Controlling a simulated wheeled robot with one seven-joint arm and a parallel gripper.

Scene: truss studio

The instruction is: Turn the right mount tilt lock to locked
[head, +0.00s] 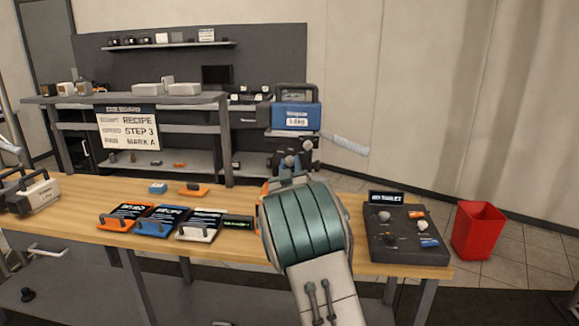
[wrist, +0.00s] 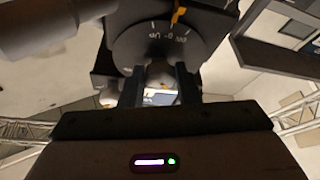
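The right mount, a dark head (head: 292,158) with pale knobs, stands beyond the table under a blue box, with a grey handle out to its right. In the wrist view a dark round dial (wrist: 155,42) carries white tick marks and partly readable lettering. An orange pointer (wrist: 178,17), likely the tilt lock, sits at the dial's upper right; its lock position cannot be read. My gripper (wrist: 160,72) has two dark fingers spread apart just below the dial, with no clear hold on anything. In the head view my arm hides the gripper and part of the mount.
The wooden table (head: 75,205) holds several labelled cases, and a dark control box (head: 405,240) with knobs stands at its right end. A red bin (head: 478,230) stands on the floor at right. The blue box (head: 297,116) sits above the mount.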

